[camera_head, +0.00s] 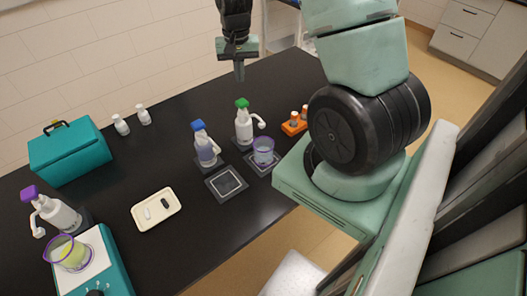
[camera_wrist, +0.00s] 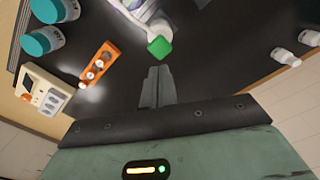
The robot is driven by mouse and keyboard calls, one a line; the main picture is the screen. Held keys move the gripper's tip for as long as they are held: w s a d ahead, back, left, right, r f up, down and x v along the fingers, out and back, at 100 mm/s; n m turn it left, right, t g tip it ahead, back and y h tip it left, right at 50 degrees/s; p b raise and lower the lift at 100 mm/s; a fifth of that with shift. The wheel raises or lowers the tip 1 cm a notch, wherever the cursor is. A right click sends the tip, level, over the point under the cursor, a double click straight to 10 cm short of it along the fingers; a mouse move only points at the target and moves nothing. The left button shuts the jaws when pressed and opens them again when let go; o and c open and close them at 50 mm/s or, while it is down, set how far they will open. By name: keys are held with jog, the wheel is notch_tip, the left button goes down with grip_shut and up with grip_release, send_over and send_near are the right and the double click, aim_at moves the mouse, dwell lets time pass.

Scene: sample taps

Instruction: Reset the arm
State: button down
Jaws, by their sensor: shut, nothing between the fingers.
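My gripper (camera_head: 239,70) is shut and empty, held above the black table (camera_head: 110,191) near its back edge, with its fingers pointing down. In the wrist view the shut fingers (camera_wrist: 157,84) point toward the bottle with the green cap (camera_wrist: 160,47), and they look apart from it. In the head view this white green-capped bottle (camera_head: 243,125) stands upright in front of and below my gripper. The upper part of my arm is cut off by the top of the head view.
A blue-capped bottle (camera_head: 205,148) and a purple-rimmed beaker (camera_head: 263,151) stand near the green-capped bottle. An orange rack (camera_head: 293,126) is to the right. A teal box (camera_head: 69,154), a cream tray (camera_head: 136,218) and a teal device holding a yellow-filled beaker (camera_head: 68,252) are at left.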

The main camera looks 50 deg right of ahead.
jog(key=shift+f, duration=0.1)
dwell(0.3)
jog(key=s+a+n+y+b, duration=0.15)
jog(key=a+n+b, duration=0.25)
jog(key=a, duration=0.7)
jog(key=s+a+n+h+b, duration=0.1)
jog(key=s+a+n+b, duration=0.15)
jog(key=a, duration=0.85)
jog(key=s+a+f+n+b, duration=0.1)
jog(key=s+a+n+b, duration=0.2)
jog(key=s+a+n, duration=0.2)
jog(key=s+a+n+b, duration=0.4)
jog(key=s+a, duration=0.5)
jog(key=s, duration=0.4)
jog(key=shift+s+f+n, duration=0.15)
jog(key=shift+f+n, duration=0.2)
jog(key=shift+n, duration=0.3)
